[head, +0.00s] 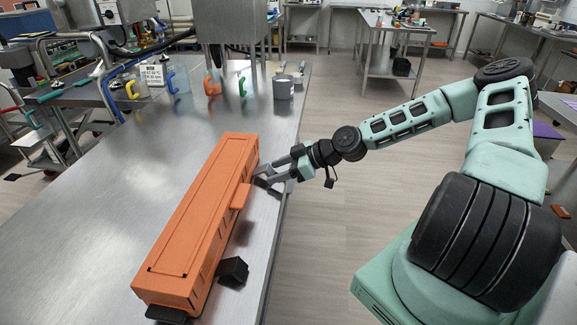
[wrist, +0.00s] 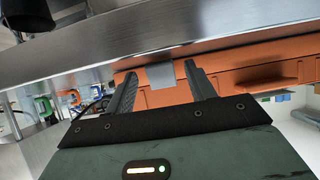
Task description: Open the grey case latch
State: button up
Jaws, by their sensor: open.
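A long orange case (head: 195,215) lies on the steel table, and it also shows in the wrist view (wrist: 247,85). Its grey latch (wrist: 160,76) shows in the wrist view as a small flat grey tab on the case's side. My gripper (head: 262,177) is at the case's right side, towards its far end. Its jaws are open, with one finger on each side of the grey latch in the wrist view. I cannot tell whether either finger touches it. In the head view the latch is not clear behind the fingers.
A black block-like part (head: 233,271) sits at the case's near right side. An orange handle (head: 241,196) sticks out from that side. Several coloured-handled jugs and a grey pot (head: 283,88) stand at the table's far end. Open floor lies right of the table edge.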

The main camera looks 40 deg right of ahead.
jog(key=b+v, duration=0.1)
jog(key=v, duration=1.6)
jog(key=shift+s+d+r, duration=0.1)
jog(key=s+a+f+g+h, duration=0.1)
jog(key=s+a+f+g, duration=0.1)
jog(key=a+g, duration=0.35)
jog(key=s+a+f+n+g+h, duration=0.1)
jog(key=s+a+f+g, duration=0.15)
jog(key=a, duration=0.55)
jog(key=s+a+f+g+h, duration=0.1)
jog(key=s+a+g, duration=0.15)
jog(key=a, duration=0.45)
jog(key=s+a+r+m+t+h, duration=0.2)
jog(key=s+a+r+h, duration=0.3)
jog(key=s+a+r, duration=0.6)
jog(key=a, duration=0.2)
jog(key=shift+a+r, duration=0.2)
jog(key=shift+a, duration=0.1)
